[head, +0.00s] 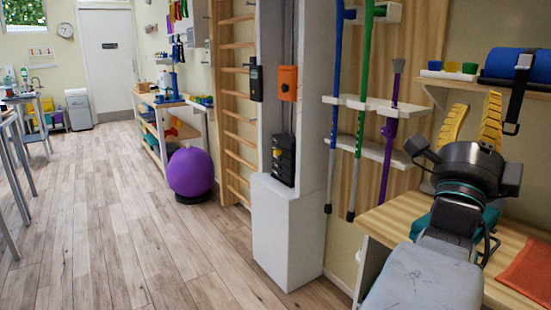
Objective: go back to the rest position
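My gripper (477,107) is at the right of the head view, raised over a wooden bench (390,215). Its two yellow ribbed fingers point up and away from me and stand apart. I see only wall between them, so it looks open and empty. My grey arm link runs from the bottom edge up to the black wrist. Part of the bench top is hidden behind my arm.
An orange-red cloth or mat (527,272) lies on the bench. A shelf holds a blue roll (515,66). Poles hang on a white rack (372,108) beside a white pillar (285,230). A purple ball (190,172) sits farther back. The wooden floor (115,235) at left is clear.

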